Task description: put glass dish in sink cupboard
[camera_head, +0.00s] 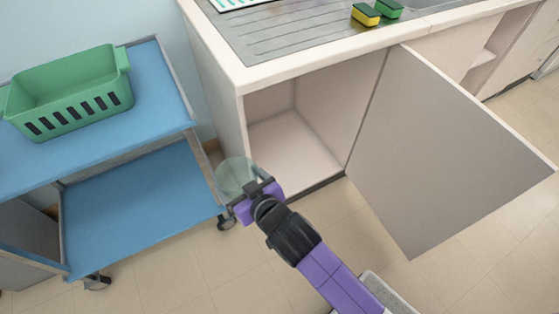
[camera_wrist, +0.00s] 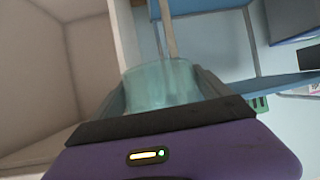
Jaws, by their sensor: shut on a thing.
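The glass dish (camera_head: 237,174) is a round, clear, pale green piece. My gripper (camera_head: 250,188) is shut on it and holds it in front of the left edge of the sink cupboard (camera_head: 290,145). In the wrist view the dish (camera_wrist: 160,85) sits between the two dark fingers of my gripper (camera_wrist: 162,92). The cupboard's interior is open and looks empty where it shows, and it also appears at the left of the wrist view (camera_wrist: 30,75). The cupboard door (camera_head: 440,155) is swung wide open to the right.
A blue two-shelf trolley (camera_head: 140,205) stands left of the cupboard, with a green basket (camera_head: 72,92) on top. The steel drainboard (camera_head: 310,35) above holds a yellow sponge (camera_head: 366,14) and a green sponge (camera_head: 389,9). The floor in front is clear.

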